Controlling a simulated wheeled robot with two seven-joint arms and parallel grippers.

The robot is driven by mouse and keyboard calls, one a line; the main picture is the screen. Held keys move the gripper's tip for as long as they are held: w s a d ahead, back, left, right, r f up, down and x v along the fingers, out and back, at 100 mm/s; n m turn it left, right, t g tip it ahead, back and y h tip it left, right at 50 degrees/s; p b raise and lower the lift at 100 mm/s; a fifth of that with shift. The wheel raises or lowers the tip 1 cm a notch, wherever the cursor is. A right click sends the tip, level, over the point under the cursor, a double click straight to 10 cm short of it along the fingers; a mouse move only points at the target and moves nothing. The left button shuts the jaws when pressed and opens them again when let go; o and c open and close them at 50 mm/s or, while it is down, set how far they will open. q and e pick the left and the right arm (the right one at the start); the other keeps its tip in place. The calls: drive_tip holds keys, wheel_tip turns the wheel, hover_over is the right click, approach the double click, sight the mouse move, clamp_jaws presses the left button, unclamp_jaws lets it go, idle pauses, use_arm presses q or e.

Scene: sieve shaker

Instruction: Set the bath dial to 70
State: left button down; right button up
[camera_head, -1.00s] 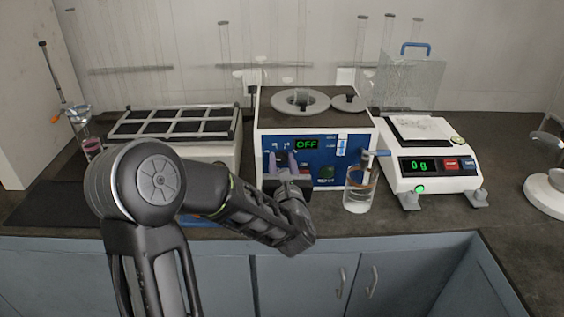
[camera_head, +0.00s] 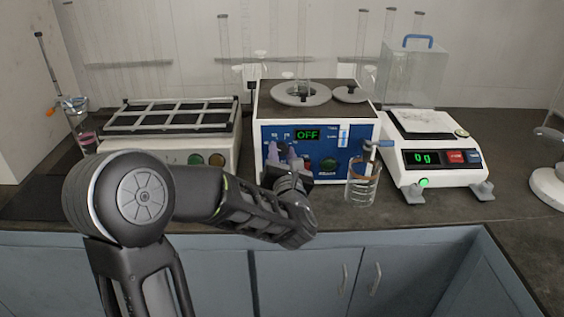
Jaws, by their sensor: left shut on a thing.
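The water bath (camera_head: 318,120) is a white box with a blue front panel and a dark top. Its display (camera_head: 307,135) reads OFF in green. A round green control (camera_head: 328,165) sits on the panel's lower right. My left gripper (camera_head: 285,156) is at the left part of the panel, its fingers pointing at it. It is shut on what appears to be the bath dial, which the fingers and wrist mostly hide. The dial's setting cannot be read. My right gripper is not in view.
A glass beaker (camera_head: 362,184) stands at the bath's front right, under its spout. A balance (camera_head: 436,180) reading 0 g is to the right. A shaker with a gridded top (camera_head: 170,117) is to the left. The cabinet front lies below the counter edge.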

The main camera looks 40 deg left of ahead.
use_arm(q)
drive_tip(key=m+b, duration=0.3)
drive_tip(key=m, duration=0.1)
drive_tip(key=shift+f+b, duration=0.25)
drive_tip(key=shift+b, duration=0.15)
drive_tip(key=m+b, duration=0.2)
drive_tip(key=shift+m, duration=0.4)
drive_tip(key=m+b, duration=0.2)
drive_tip(key=m, duration=0.1)
drive_tip(key=shift+r+m+t, duration=0.1)
drive_tip(key=shift+m+t, duration=0.3)
drive_tip(key=m, duration=0.3)
drive_tip(key=shift+b, duration=0.35)
drive_tip(key=m, duration=0.2)
drive_tip(key=shift+a+m+h, duration=0.1)
drive_tip(key=shift+m+h, duration=0.2)
drive_tip(key=shift+m, duration=0.1)
drive_tip(key=m, duration=0.4)
drive_tip(key=shift+s+r+t, duration=0.1)
drive_tip(key=shift+t, duration=0.2)
drive_tip(key=m+h+p, duration=0.1)
drive_tip(key=m, duration=0.2)
drive_tip(key=shift+m+p, duration=0.3)
drive_tip(key=shift+m, duration=0.1)
drive_tip(key=shift+m+p, duration=0.8)
drive_tip(key=shift+m, duration=1.3)
